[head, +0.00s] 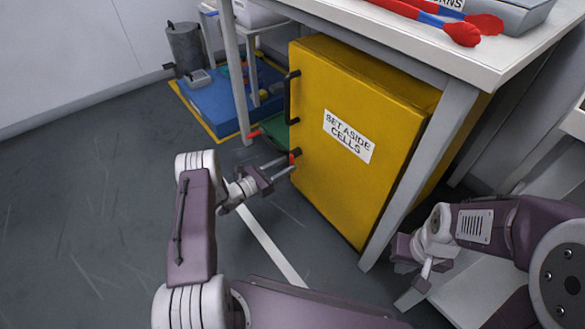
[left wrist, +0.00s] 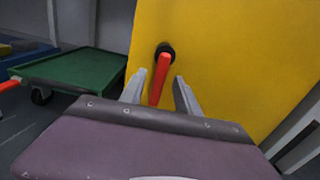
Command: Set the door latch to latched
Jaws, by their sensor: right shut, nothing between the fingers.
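The yellow cabinet (head: 340,195) stands under the table with its door, labelled SET ASIDE CELLS, facing me. The door latch (head: 292,159) is a red lever on a black pivot near the door's left edge. In the left wrist view the latch (left wrist: 160,76) points down from its pivot, leaning slightly left. My left gripper (head: 283,167) is in front of it. In the left wrist view the left gripper (left wrist: 160,90) is open, with a finger on each side of the lever; contact is not clear. My right gripper (head: 425,275) is shut and empty, low at the right of the cabinet.
A black door handle (head: 291,97) sits above the latch. A table leg (head: 420,175) stands before the cabinet's right side. A green cart (left wrist: 75,75) is left of the cabinet. A blue platform (head: 225,104) lies further back. The floor at left is clear.

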